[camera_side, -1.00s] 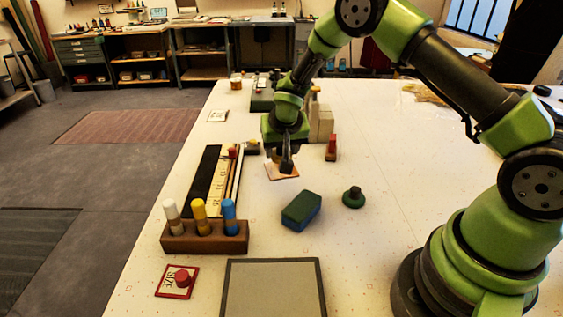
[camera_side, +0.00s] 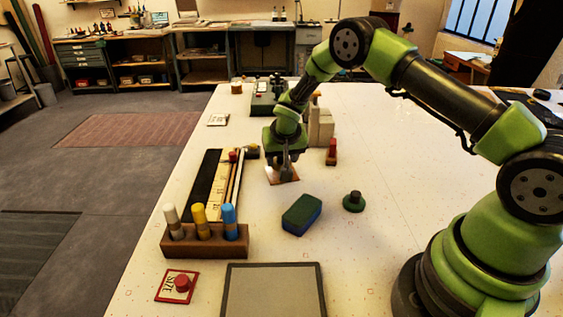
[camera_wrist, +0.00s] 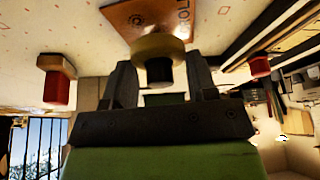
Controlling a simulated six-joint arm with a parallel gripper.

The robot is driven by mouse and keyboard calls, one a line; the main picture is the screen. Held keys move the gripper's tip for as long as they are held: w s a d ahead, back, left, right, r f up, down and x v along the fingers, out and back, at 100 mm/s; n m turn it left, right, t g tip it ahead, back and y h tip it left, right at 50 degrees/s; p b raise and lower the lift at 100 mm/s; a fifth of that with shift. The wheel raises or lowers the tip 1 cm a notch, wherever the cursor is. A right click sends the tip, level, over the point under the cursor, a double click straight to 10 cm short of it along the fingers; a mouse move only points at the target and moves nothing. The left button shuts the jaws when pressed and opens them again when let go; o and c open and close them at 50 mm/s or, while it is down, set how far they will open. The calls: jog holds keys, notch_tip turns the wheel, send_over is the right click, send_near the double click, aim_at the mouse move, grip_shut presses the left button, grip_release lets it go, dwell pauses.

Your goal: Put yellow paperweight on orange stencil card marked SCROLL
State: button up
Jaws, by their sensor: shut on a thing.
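The yellow paperweight (camera_wrist: 150,47) is a round disc with a black knob (camera_wrist: 159,72), seen in the wrist view. My gripper (camera_wrist: 160,82) is shut on its knob, one finger on each side. The orange stencil card (camera_wrist: 150,14) lies directly beyond the disc in the wrist view, with its lettering partly covered and not fully readable. In the side view, my gripper (camera_side: 283,160) is low over the orange card (camera_side: 284,176), and the paperweight cannot be made out clearly. I cannot tell whether the disc touches the card.
A red-topped stamp (camera_side: 331,149) stands right of the card. A green-and-blue block (camera_side: 302,214) and a green paperweight (camera_side: 353,202) are nearer. Left are a black-edged tray (camera_side: 202,184), a marker stand (camera_side: 204,240) and a red SIZE card (camera_side: 166,288).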

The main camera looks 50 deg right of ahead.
jog(key=shift+f, duration=0.95)
jog(key=shift+f, duration=0.1)
jog(key=o, duration=1.2)
jog(key=shift+c, duration=0.2)
